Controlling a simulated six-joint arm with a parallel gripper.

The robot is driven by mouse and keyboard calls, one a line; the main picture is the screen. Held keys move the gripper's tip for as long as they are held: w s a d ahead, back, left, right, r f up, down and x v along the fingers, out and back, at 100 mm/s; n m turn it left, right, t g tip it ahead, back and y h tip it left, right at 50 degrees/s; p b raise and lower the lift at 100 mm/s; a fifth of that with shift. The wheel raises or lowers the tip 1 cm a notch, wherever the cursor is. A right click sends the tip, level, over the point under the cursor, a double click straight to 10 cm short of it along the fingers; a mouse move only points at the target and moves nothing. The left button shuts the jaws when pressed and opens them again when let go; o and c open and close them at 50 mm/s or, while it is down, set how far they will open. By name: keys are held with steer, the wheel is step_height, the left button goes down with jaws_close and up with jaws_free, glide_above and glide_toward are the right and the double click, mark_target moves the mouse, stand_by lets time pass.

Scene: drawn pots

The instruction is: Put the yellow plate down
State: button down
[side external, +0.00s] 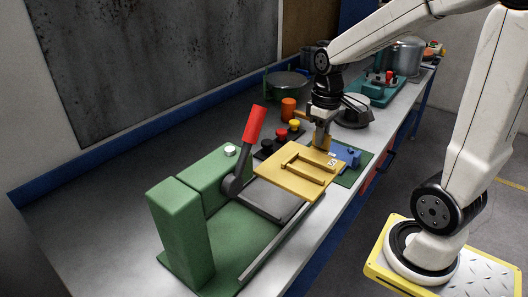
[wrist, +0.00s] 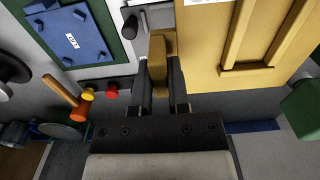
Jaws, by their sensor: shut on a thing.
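The yellow plate (side external: 288,177) is a flat square with raised bars on its top. In the side view it is over the grey bed (side external: 285,205) of the green machine with the red-handled lever. I cannot tell whether the plate touches the bed. My gripper (side external: 322,136) points down at the plate's far edge. In the wrist view the yellow plate (wrist: 235,50) fills the upper right, and my gripper (wrist: 160,75) is shut on a yellow tab at its side. The plate's underside is hidden.
The green machine (side external: 180,230) and its red lever (side external: 254,124) stand beside the plate. A blue block (side external: 348,157) sits on a green board just beyond. Red, yellow and black knobs (side external: 282,133) and an orange cylinder (side external: 288,107) are behind.

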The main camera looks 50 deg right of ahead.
steer(key=shift+s+a+f, duration=0.15)
steer(key=shift+s+a, duration=0.05)
steer(key=shift+s, duration=0.9)
steer(key=shift+s+a+f, duration=0.1)
steer(key=shift+s+a, duration=0.05)
steer(key=shift+s, duration=0.95)
steer(key=shift+w, duration=0.15)
steer(key=w+d+f, duration=0.1)
steer(key=w+f, duration=0.2)
steer(key=w, duration=0.1)
steer(key=w+d+f, duration=0.1)
steer(key=w+f, duration=0.2)
steer(key=w, duration=0.1)
steer(key=w+d+f, duration=0.1)
steer(key=w+f, duration=0.2)
steer(key=w, duration=0.1)
steer(key=shift+w+d+f, duration=0.15)
steer(key=shift+w+d, duration=0.15)
steer(key=shift+d, duration=0.1)
steer(key=shift+w+f, duration=0.1)
steer(key=shift+w+d+f, duration=0.1)
steer(key=shift+w+f, duration=0.1)
steer(key=shift+f, duration=1.55)
steer(key=shift+f, duration=0.1)
